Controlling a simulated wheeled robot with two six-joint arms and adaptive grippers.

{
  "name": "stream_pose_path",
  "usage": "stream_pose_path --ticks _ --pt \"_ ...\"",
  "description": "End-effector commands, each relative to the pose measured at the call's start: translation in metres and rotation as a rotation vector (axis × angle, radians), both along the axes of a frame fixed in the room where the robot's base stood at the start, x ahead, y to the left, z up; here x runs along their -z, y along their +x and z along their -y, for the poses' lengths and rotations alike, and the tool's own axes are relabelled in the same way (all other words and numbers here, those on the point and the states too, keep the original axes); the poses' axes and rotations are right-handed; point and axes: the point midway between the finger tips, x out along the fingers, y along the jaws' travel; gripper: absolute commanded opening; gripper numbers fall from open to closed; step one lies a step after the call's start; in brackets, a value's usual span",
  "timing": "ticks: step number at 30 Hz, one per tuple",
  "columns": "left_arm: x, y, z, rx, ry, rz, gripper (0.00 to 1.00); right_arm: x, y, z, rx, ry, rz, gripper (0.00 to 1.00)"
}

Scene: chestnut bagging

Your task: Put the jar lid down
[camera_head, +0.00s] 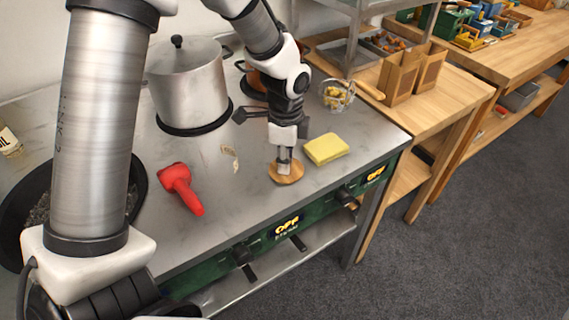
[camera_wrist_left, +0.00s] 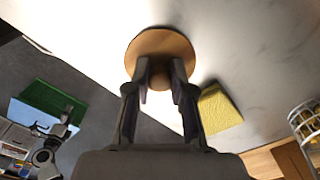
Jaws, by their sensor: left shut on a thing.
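The jar lid (camera_head: 286,173) is a round wooden disc near the front edge of the steel cooktop, left of the yellow sponge. My left gripper (camera_head: 284,160) points down over it and is shut on its knob. In the left wrist view the lid (camera_wrist_left: 160,45) lies flat beyond the fingertips, and its knob sits between the fingers of the left gripper (camera_wrist_left: 162,85). The lid is at or just above the steel surface; I cannot tell whether it touches. My right gripper is not in view.
The yellow sponge (camera_head: 326,148) lies close right of the lid. A red object (camera_head: 181,187) lies to the left. A lidded pot (camera_head: 188,85) stands behind, and a glass jar (camera_head: 338,95) lies near the back right. Bare steel (camera_head: 235,205) is free left of the lid.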

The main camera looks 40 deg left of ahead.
Motion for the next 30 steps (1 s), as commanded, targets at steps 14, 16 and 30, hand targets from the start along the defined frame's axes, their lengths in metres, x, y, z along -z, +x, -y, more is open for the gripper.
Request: stream_pose_path --ticks 14,16,30 --pt "0.001 0.000 0.000 0.000 0.000 0.000 0.47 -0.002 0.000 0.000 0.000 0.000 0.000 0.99" --pt "0.001 0.000 0.000 0.000 0.000 0.000 0.47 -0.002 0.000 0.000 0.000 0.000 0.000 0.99" --pt "-0.078 0.002 0.000 -0.001 0.000 0.006 0.47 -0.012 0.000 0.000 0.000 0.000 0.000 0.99"
